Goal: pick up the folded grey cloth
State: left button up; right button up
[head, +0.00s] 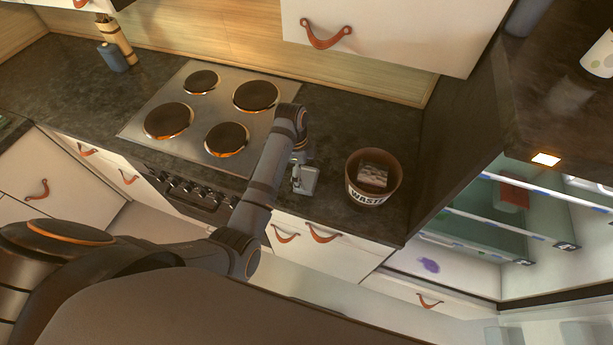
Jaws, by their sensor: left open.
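A small, flat, grey squarish thing (308,183), which looks like the folded grey cloth, lies on the dark counter to the right of the stove, near the counter's front edge. My left gripper (299,172) points down right at it and covers part of it. The gripper is open; the fingers are small here, and I cannot tell whether they touch the cloth or stand around it. My right gripper is not in view.
A brown bin marked WASTE (362,195) with a boxy item (373,175) in it stands just right of the cloth. The stove (215,115) lies to the left. An open fridge (490,215) is at the right. Bare counter (335,135) lies behind the cloth.

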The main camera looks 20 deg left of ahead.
pick_arm(q)
jog(key=shift+w+d+f, duration=0.1)
jog(key=shift+d+f, duration=0.1)
jog(key=shift+f, duration=0.85)
jog(key=c, duration=0.7)
jog(key=shift+r, duration=0.15)
